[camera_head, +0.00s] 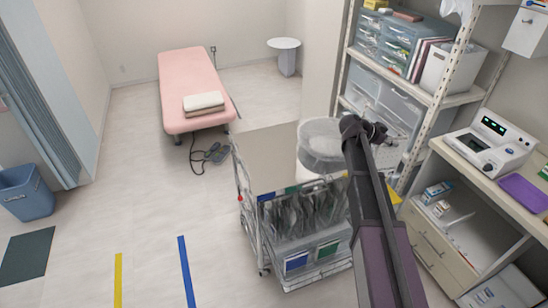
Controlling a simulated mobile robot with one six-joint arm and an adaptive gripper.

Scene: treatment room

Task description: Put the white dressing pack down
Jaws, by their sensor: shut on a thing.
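My dark gripper (376,131) is at the far end of my arm, above the back right of a wire cart (277,178). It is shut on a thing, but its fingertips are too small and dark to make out. A pale patch shows just right of my wrist. I cannot tell whether it is the white dressing pack or part of the shelf behind. No white dressing pack shows clearly; my arm and gripper cover the area where it would be held.
A clear round tub (320,146) stands on the cart, left of my gripper, beside a bare beige top (276,153). A shelving rack (440,98) and a counter with a device (490,143) are close on the right. A pink bed (192,72) carries folded cloth. The left floor is mostly clear.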

